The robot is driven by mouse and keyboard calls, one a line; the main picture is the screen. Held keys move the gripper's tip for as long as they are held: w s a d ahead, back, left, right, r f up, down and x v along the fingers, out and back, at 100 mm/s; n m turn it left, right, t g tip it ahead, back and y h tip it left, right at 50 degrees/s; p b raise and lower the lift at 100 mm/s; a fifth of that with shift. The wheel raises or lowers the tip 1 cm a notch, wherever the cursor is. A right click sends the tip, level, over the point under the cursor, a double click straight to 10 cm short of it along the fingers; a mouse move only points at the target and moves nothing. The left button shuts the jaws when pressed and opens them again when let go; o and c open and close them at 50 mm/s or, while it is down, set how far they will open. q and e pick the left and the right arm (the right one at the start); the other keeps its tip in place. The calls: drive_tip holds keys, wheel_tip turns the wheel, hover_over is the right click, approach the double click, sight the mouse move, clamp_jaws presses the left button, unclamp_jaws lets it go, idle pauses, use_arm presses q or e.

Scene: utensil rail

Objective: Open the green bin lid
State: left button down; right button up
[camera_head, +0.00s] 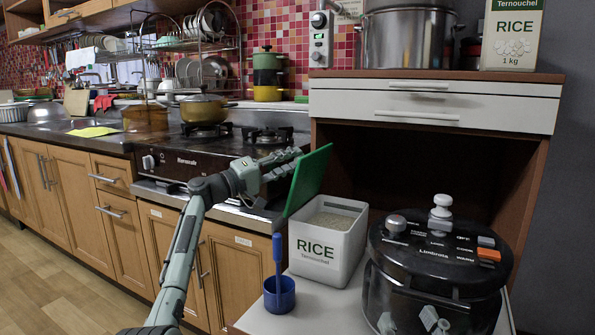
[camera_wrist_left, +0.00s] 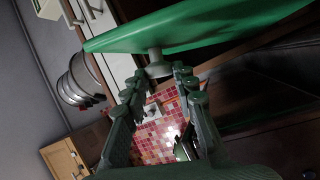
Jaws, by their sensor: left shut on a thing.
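The green bin lid (camera_head: 308,182) stands steeply tilted up at the left edge of the white rice bin (camera_head: 318,252). The bin's top is uncovered and pale rice (camera_head: 332,217) shows inside. My left gripper (camera_head: 285,160) is at the left face of the lid, shut on its knob. In the left wrist view, the lid (camera_wrist_left: 200,28) spans the top, and its pale knob (camera_wrist_left: 157,66) is at the fingertips of my left gripper (camera_wrist_left: 160,82). The exact finger contact is partly hidden. My right gripper is not in view.
A blue cup (camera_head: 279,297) with a blue-handled utensil stands left of the bin on the white top. A black rice cooker (camera_head: 432,270) stands close at the right. The stove (camera_head: 220,158) is behind my left arm. An open cabinet recess lies behind the bin.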

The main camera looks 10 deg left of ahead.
use_arm(q)
drive_tip(key=shift+w+a+f+n+b, duration=0.1)
drive_tip(key=shift+a+n+b, duration=0.15)
drive_tip(key=shift+a+n, duration=0.1)
drive_tip(key=shift+w+a+f+n+b, duration=0.1)
drive_tip(key=shift+a+n+b, duration=0.1)
drive_tip(key=shift+a+n, duration=0.15)
use_arm(e)
drive_tip(key=shift+s+d+r+t, duration=0.15)
drive_tip(key=shift+s+r+t, duration=0.15)
drive_tip(key=shift+r+t, duration=0.45)
drive_tip(key=shift+s+d+r+t, duration=0.1)
drive_tip(key=shift+s+r+t, duration=0.25)
drive_tip(key=shift+r, duration=0.55)
use_arm(q)
drive_tip(key=shift+r, duration=0.1)
use_arm(e)
drive_tip(key=shift+w, duration=0.1)
use_arm(q)
drive_tip(key=c, duration=1.2)
unclamp_jaws()
drive_tip(key=v, duration=1.2)
drive_tip(key=shift+s+d+f, duration=0.1)
drive_tip(key=shift+f, duration=0.1)
